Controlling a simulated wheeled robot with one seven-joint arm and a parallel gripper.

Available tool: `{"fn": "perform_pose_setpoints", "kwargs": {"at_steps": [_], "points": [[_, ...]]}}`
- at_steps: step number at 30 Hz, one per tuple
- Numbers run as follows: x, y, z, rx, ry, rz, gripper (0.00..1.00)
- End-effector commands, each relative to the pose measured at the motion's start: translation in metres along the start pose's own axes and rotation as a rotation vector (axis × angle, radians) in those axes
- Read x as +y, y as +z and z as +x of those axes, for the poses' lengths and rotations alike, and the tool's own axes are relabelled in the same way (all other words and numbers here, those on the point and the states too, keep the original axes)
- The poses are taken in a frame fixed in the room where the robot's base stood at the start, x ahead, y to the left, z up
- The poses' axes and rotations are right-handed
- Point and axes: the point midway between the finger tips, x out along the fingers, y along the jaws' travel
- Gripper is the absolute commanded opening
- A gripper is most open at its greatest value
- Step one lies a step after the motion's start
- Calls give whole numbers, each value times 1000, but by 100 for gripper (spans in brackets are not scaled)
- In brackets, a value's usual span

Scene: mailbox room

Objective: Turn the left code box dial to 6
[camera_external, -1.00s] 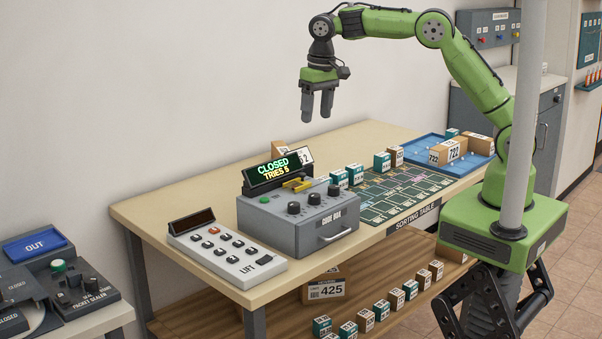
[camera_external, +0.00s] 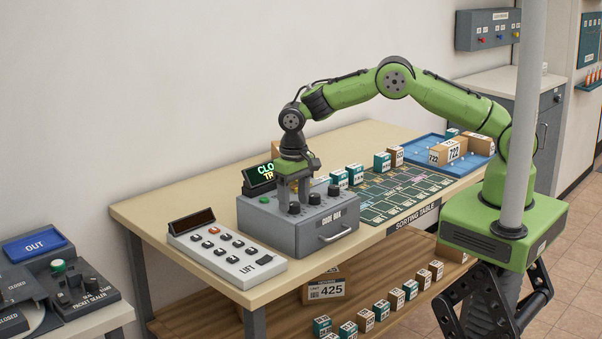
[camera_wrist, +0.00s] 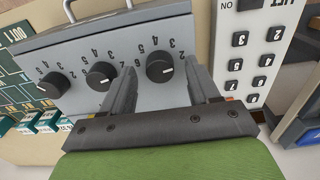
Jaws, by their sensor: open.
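The grey code box (camera_external: 270,220) stands on the table with three black dials on its top. My gripper (camera_external: 293,202) is lowered over the left dial (camera_external: 294,208), fingers pointing down. In the wrist view, where the box appears upside down, the left dial (camera_wrist: 160,68) is the one nearest the keypad. It sits between my two open fingers, with a visible gap on each side. A white mark shows on this dial; I cannot read its setting. The middle dial (camera_wrist: 101,75) is close beside one finger; the right dial (camera_wrist: 50,85) is farther off.
The display (camera_external: 258,176) behind the dials is partly hidden by my gripper. The LIFT keypad (camera_external: 228,252) stands left of the box. The sorting mat (camera_external: 400,193) with small boxes lies to its right. A handle (camera_external: 334,236) is on the box front.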

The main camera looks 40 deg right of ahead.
Motion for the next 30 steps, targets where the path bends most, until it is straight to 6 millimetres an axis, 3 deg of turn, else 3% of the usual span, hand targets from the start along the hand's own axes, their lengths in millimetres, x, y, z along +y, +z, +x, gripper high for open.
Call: {"fn": "perform_pose_setpoints", "kwargs": {"at_steps": [10, 21, 30], "points": [[0, 0, 10, 0, 0, -1, 61], [0, 0, 9, 0, -1, -1, 6], [0, 0, 10, 1, -1, -37, 5]]}}
